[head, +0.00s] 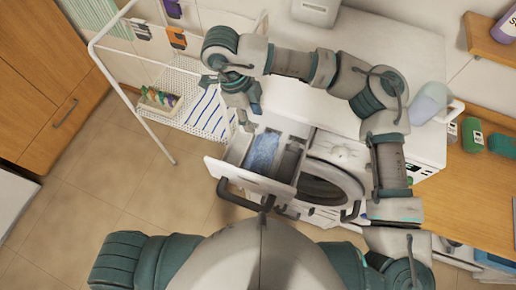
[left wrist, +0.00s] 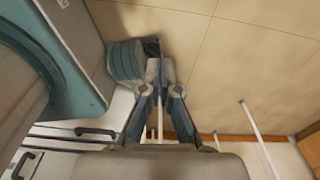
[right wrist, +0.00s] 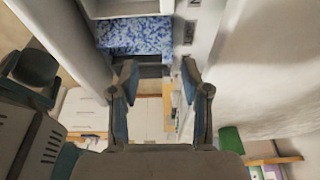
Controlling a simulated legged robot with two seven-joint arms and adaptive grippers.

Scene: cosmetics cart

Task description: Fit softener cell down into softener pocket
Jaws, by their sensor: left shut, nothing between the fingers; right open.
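The open drawer (head: 232,168) sticks out from the white washer's front in the head view. A speckled blue-and-white mass (head: 262,150) fills part of it; it also shows in the right wrist view (right wrist: 135,36). A grey compartment (head: 288,162) lies to its right. I cannot tell which part is the softener cell or the softener pocket. My right gripper (head: 247,118) is above the back left of the drawer; its fingers (right wrist: 158,74) are open and apart, with nothing seen between them. My left gripper (left wrist: 158,75) is shut and empty above the tiled floor.
The washer's round door (head: 328,180) is right of the drawer. A white wire rack (head: 205,110) stands to the left. A wooden counter (head: 470,190) with bottles and a green box (head: 502,144) is at the right. Tiled floor (head: 110,170) is clear at left.

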